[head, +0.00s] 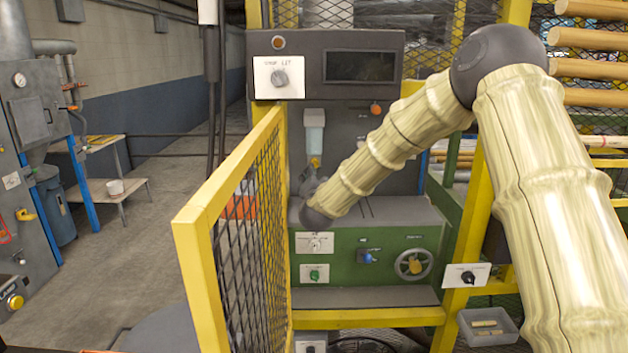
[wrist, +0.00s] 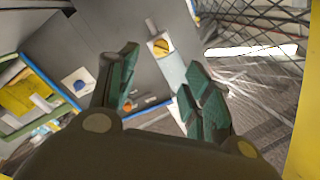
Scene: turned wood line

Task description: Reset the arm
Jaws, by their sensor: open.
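My arm reaches in from the right in the head view, and its far end is over the green machine (head: 385,245). My gripper (head: 308,182) shows there only as a small dark shape, mostly hidden by my own wrist. In the wrist view my gripper (wrist: 162,72) is open, its two green-padded fingers spread apart with nothing held between them. I cannot tell whether the fingers touch anything.
A yellow mesh gate (head: 192,230) stands left of the machine, close to my gripper. A yellow post (head: 468,240) and a grey tray (head: 488,326) are at the right. Wooden rods (head: 588,68) lie on a rack. The aisle floor (head: 140,240) at the left is clear.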

